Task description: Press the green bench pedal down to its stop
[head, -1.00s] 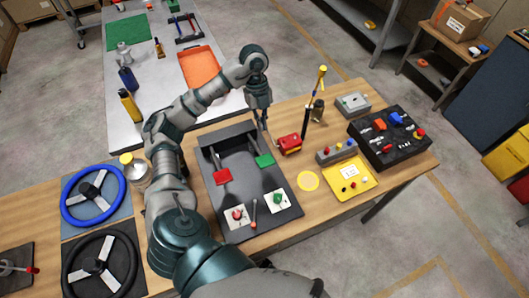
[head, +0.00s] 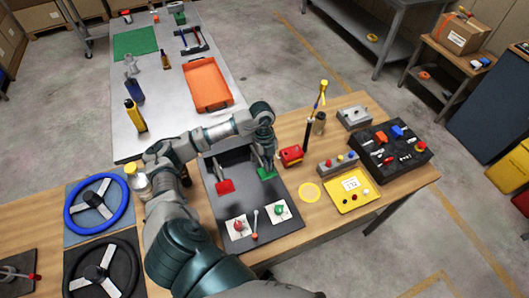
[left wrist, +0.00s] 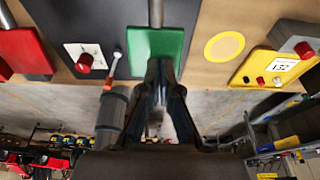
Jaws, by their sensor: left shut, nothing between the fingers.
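The green pedal (head: 267,174) is a flat plate on the dark grey bench panel (head: 215,210), to the right of the red pedal (head: 225,186). My right gripper is not in view.
A red block (head: 291,155) stands just right of the green pedal. A red knob (head: 239,226), a green knob (head: 279,210) and a small lever (head: 255,225) sit in front. Two steering wheels stand left; a yellow box (head: 353,190) and black switch board (head: 390,147) are right.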

